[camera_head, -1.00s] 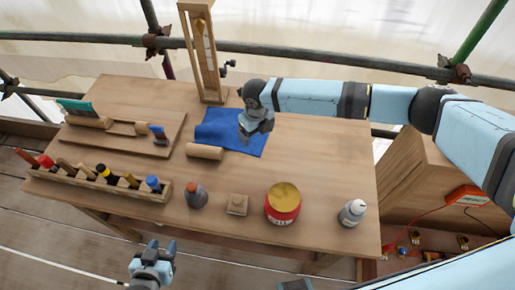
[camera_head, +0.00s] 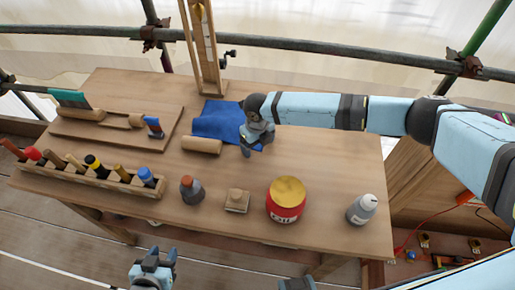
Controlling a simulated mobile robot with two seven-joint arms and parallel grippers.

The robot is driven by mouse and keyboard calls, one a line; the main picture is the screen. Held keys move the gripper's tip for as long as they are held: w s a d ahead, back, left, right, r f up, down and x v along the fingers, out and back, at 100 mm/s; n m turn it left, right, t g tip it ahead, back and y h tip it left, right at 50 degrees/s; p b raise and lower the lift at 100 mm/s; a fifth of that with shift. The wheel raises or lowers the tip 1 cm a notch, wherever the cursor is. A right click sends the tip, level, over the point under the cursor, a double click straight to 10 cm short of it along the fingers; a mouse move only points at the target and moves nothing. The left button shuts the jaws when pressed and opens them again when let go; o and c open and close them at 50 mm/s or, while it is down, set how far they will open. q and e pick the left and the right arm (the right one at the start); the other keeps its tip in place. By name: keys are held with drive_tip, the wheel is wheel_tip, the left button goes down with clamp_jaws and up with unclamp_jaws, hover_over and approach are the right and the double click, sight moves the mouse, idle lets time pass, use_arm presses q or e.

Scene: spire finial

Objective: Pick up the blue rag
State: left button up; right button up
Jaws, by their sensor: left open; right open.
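The blue rag (camera_head: 216,121) lies spread on the wooden table, towards its back, in the head view. My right gripper (camera_head: 245,150) is over the rag's right part and hides some of it; it is open, and I cannot tell whether it touches the cloth. My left gripper (camera_head: 152,262) is open and empty, low in the view in front of the table, well away from the rag.
A wooden roller (camera_head: 201,146) lies at the rag's front edge. A tall wooden frame with a crank (camera_head: 206,50) stands behind it. A red tin (camera_head: 286,205), a grey bottle (camera_head: 361,210) and a tool rack (camera_head: 85,178) line the table's front. The right back tabletop is fairly clear.

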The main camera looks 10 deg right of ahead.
drive_tip(key=shift+f, duration=0.1)
drive_tip(key=c, duration=0.7)
drive_tip(key=shift+s, duration=0.1)
clamp_jaws()
wheel_tip(320, 180, up, 30)
drive_tip(key=p, duration=1.4)
